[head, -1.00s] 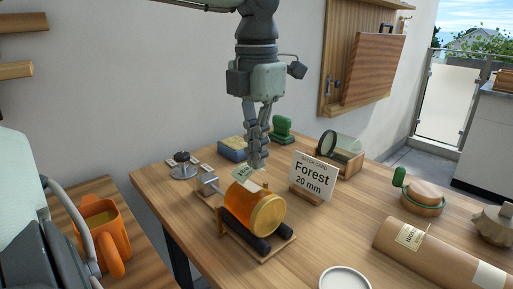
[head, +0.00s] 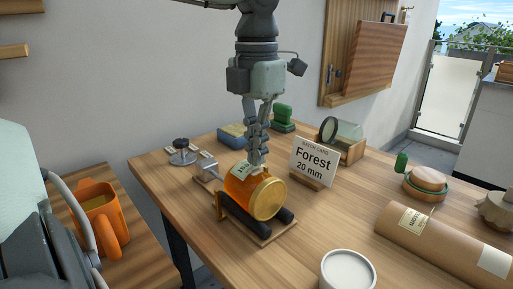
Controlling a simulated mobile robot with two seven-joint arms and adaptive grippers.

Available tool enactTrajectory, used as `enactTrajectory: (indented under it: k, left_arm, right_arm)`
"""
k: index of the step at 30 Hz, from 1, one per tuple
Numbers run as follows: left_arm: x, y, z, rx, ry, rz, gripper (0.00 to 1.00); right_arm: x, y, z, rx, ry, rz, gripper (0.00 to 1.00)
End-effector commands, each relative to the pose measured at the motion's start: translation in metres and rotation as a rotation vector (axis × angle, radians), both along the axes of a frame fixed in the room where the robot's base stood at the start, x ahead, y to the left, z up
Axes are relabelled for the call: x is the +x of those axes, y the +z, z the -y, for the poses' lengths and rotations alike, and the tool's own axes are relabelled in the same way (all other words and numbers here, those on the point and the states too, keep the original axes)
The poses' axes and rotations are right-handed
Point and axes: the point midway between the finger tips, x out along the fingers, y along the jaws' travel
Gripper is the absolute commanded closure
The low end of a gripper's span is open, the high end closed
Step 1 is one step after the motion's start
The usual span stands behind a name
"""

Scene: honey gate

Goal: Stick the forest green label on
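The amber honey jar (head: 240,190) lies on its side on a cradle with dark rollers, its gold lid (head: 269,199) facing front right. A pale label (head: 243,171) with a small dark mark lies against or just over the jar's upper left side; I cannot tell if it sticks. My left gripper (head: 255,164) points down at the jar's top, its fingers close together and shut on the label's edge. The batch card (head: 314,163) behind the jar reads "Forest 20 mm". My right gripper is not in view.
An orange jug (head: 100,219) is at left.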

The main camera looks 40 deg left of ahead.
Motion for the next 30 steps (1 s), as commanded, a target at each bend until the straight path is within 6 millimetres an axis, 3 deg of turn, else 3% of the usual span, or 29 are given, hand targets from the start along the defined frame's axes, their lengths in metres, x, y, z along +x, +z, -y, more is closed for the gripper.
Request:
enactTrajectory:
  k: [30]
  left_arm:
    - [0.0,-0.0089,0.0,0.0,0.0,0.0,1.0]
  right_arm:
    - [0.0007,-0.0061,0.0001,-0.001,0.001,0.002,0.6]
